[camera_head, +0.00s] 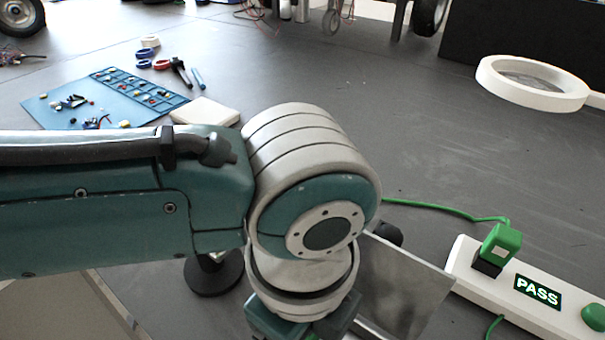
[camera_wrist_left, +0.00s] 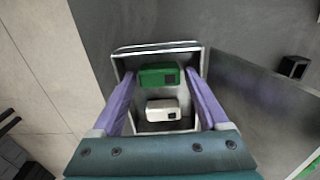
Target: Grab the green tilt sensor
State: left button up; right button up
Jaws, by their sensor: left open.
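The green tilt sensor (camera_wrist_left: 158,75), a small green block with a dark square at one end, lies in a metal-rimmed open box (camera_wrist_left: 196,47) in the left wrist view. A white block of similar shape (camera_wrist_left: 162,111) lies beside it, nearer my gripper's base. My left gripper (camera_wrist_left: 159,73) is open, with its two purple fingers on either side of both blocks. Whether the fingers touch the green sensor cannot be told. In the head view my left arm hides the box's inside and the fingers. My right gripper is in neither view.
A metal lid or panel (camera_head: 405,285) stands by the box. To its right is a white test strip (camera_head: 470,262) marked PASS with a green plug (camera_head: 501,243) and cable. A blue mat (camera_head: 60,100) with small parts and a white ring (camera_head: 530,97) lie farther back.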

pick_arm(q)
jog(key=shift+f, duration=0.1)
jog(key=c, duration=1.1)
